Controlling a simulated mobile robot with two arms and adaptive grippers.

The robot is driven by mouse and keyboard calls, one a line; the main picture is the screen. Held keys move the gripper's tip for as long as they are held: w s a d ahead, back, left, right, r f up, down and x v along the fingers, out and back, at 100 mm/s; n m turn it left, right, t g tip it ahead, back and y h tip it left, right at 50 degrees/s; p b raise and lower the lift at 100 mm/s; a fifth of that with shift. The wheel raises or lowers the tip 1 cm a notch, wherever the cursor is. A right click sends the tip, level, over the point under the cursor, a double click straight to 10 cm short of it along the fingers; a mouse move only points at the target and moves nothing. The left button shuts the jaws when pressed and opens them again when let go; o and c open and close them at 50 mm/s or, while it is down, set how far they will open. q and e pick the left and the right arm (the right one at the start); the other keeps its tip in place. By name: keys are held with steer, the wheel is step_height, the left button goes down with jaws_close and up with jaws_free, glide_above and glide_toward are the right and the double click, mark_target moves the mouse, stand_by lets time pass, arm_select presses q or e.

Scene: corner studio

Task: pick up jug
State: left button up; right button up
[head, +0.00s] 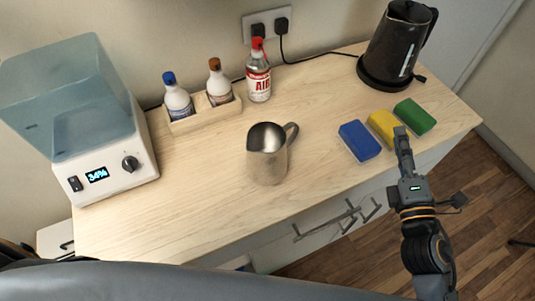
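A metal jug (267,158) stands upright near the middle of the wooden counter, with its handle towards the right and its open mouth facing up. My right gripper (402,137) is at the counter's front edge on the right, beside the yellow sponge and well apart from the jug. Its fingers are seen narrowly from this angle, so I cannot tell whether they are open or shut. My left gripper is not in view.
Blue (360,141), yellow (382,125) and green (415,116) sponges lie right of the jug. A black kettle (396,46), a bottle (258,75), a wooden bottle holder (205,117) and a grinder-like machine (110,165) stand around. Counter (200,205) around the jug is clear.

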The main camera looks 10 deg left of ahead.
steer(key=s+a+n+y, duration=0.1)
steer(key=a+n+y, duration=0.45)
steer(key=n, duration=0.35)
steer(key=n+g+y, duration=0.6)
steer(key=n+g, duration=0.1)
steer(key=n, duration=0.5)
glide_toward(298, 128)
steer(key=d, duration=0.1)
steer(key=s+d, duration=0.1)
steer(key=d, duration=0.1)
steer(key=shift+s+d+f, duration=0.2)
steer(key=shift+s+f, duration=0.05)
steer(key=shift+s, duration=0.05)
steer(key=shift+a+f+n+g, duration=0.15)
steer(key=shift+a+n+g, duration=0.15)
steer(key=p+x, duration=0.3)
steer(key=x, duration=0.5)
steer(key=shift+a, duration=0.2)
steer(key=x, duration=0.1)
steer(key=p+x, duration=0.1)
steer(key=x, duration=0.1)
steer(key=p+x, duration=0.1)
steer(key=shift+w+a+r, duration=0.1)
steer(key=shift+w+r, duration=0.05)
steer(key=shift+r, duration=0.2)
steer(key=shift+w+a+f, duration=0.15)
steer(key=shift+w+a, duration=0.05)
steer(key=shift+a, duration=0.15)
steer(key=shift+d, duration=0.1)
jaws_close()
